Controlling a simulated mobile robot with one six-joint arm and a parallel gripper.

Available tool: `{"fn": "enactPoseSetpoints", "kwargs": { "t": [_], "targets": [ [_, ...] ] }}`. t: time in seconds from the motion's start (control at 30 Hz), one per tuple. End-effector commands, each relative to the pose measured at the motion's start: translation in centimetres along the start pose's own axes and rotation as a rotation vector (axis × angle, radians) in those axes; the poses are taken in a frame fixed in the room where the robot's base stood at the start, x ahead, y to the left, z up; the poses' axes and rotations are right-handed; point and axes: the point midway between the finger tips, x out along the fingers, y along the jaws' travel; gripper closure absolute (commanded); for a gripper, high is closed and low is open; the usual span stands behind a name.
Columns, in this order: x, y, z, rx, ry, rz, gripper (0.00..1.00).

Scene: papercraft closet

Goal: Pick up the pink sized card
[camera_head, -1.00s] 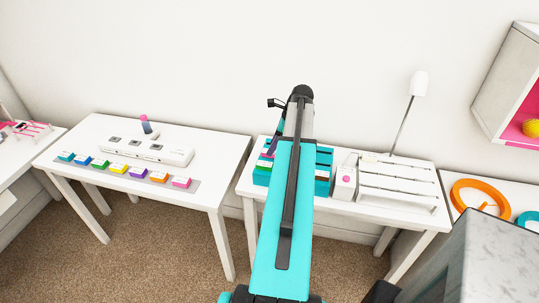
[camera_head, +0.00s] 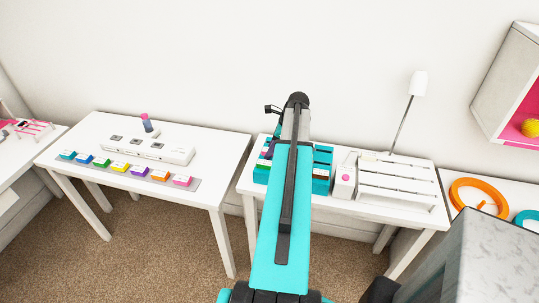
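A teal card box (camera_head: 322,178) stands on the right-hand white table, partly hidden behind my arm. Several coloured edges show in it, with a small pink one (camera_head: 264,156) at its left part; I cannot tell whether that is the pink sized card. My gripper (camera_head: 268,151) points down over the left part of the box. It is small, dark and mostly hidden by my teal arm, so its fingers and anything between them cannot be made out.
A white slotted rack (camera_head: 398,185) and a white unit with a pink button (camera_head: 345,177) stand right of the box. A lamp (camera_head: 408,110) rises behind. The left table (camera_head: 205,145) holds a white device (camera_head: 150,150) and a row of coloured blocks, the end one pink (camera_head: 182,181).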

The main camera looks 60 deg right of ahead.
Motion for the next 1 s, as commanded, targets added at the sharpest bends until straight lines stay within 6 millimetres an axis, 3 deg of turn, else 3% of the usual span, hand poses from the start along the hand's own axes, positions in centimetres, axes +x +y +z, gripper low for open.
{"fn": "enactPoseSetpoints", "kwargs": {
  "t": [0.03, 0.27, 0.67, 1.0],
  "targets": [
    [0.0, 0.0, 0.0, 0.0, 0.0, 0.0, 0.6],
    [0.0, 0.0, 0.0, 0.0, 0.0, 0.0, 0.97],
    [-0.3, 0.0, 0.1, 0.0, 0.0, 0.0, 0.97],
    [-2.7, -0.1, 1.0, 0.0, 0.0, -0.002, 0.97]
  ]
}}
